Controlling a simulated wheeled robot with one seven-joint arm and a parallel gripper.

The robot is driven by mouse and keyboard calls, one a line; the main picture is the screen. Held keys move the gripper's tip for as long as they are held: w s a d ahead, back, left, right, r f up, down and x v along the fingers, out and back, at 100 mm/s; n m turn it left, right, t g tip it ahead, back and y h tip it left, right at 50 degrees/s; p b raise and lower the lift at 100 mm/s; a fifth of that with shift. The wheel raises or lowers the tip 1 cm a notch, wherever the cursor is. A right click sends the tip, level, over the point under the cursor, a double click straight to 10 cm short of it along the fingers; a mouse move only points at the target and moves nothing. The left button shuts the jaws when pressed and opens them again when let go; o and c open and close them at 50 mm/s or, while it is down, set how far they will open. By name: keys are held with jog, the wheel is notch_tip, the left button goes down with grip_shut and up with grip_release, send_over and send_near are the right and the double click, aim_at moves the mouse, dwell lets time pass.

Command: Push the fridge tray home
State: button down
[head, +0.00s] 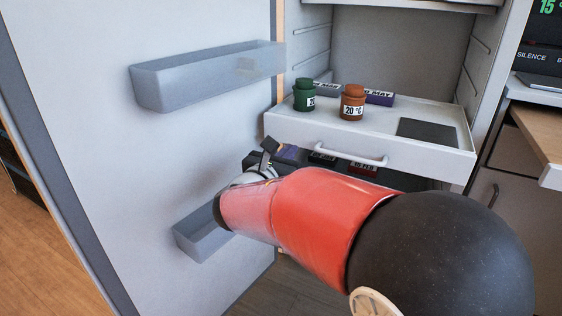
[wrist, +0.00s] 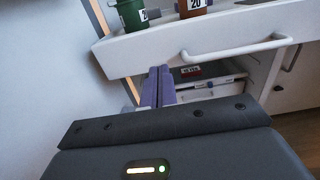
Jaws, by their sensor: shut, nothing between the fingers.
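The white fridge tray (head: 420,150) sticks out of the open fridge, with a bar handle (head: 345,153) across its front. In the wrist view the tray front (wrist: 130,55) and its handle (wrist: 235,52) fill the top. My gripper (head: 270,147) is at the left end of the tray front, left of the handle. In the wrist view its fingertips (wrist: 159,72) are together and empty, at the lower edge of the tray front. I cannot tell whether they touch it. My arm hides part of the area below the tray.
On the tray stand a green jar (head: 304,97), a brown jar (head: 352,104), labelled packs (head: 379,97) and a dark square plate (head: 427,131). More packs (head: 362,169) lie below. The fridge door (head: 100,140) with its bins (head: 200,80) stands open on the left.

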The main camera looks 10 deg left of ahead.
aim_at(306, 135)
jog(key=x, duration=0.7)
jog(key=shift+w, duration=0.1)
